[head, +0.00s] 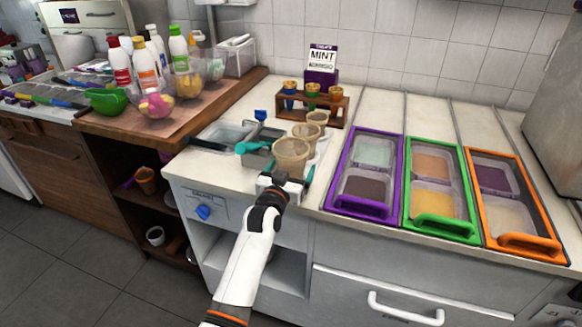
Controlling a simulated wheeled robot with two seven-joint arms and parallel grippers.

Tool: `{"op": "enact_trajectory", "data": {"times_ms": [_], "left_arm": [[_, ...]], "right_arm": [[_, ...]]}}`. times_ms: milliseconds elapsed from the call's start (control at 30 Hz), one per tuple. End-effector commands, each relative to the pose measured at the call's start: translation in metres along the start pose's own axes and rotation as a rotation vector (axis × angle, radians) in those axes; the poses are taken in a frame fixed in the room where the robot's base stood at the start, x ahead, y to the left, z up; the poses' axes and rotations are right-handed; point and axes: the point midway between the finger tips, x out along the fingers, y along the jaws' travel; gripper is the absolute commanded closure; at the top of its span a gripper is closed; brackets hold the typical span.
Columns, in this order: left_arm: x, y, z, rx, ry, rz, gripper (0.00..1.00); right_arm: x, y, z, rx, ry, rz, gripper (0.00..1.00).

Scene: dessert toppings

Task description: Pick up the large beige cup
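The large beige cup (291,153) stands upright near the front edge of the white counter, the nearest and biggest of a row of beige cups in the head view. A middle cup (306,131) and a smaller cup (318,117) stand behind it. My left gripper (287,179) is at the large cup's near side, low by its base. Its fingers look spread apart, one toward each side of the cup; I cannot tell whether they touch it. The cup's lower front is partly hidden by the gripper. My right gripper is not in view.
A grey tray with teal-handled tools (258,159) is close on the cup's left. Purple (333,205), green (408,215) and orange (481,232) framed topping bins are to the right. A wooden rack (336,119) with small cups stands behind.

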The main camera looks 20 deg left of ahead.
Motion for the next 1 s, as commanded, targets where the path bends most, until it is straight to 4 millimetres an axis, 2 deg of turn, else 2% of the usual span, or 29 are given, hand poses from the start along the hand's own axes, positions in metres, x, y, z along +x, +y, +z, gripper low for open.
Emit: {"op": "enact_trajectory", "data": {"times_ms": [67, 300, 367, 567, 667, 1000], "left_arm": [[0.0, 0.0, 0.0, 0.0, 0.0, 0.0, 0.1], [0.0, 0.0, 0.0, 0.0, 0.0, 0.0, 0.5], [0.0, 0.0, 0.0, 0.0, 0.0, 0.0, 0.56], [0.0, 0.0, 0.001, 0.0, -0.001, 0.0, 0.56], [0.0, 0.0, 0.009, 0.0, -0.003, 0.0, 0.56], [0.0, 0.0, 0.074, 0.0, -0.005, 0.0, 0.56]], "right_arm": [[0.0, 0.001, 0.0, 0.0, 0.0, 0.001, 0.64], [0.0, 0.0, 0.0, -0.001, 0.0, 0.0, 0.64], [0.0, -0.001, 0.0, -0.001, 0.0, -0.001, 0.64], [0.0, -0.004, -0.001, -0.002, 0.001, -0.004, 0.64], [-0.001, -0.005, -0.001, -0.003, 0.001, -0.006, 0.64], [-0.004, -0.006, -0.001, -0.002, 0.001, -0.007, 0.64]]}}
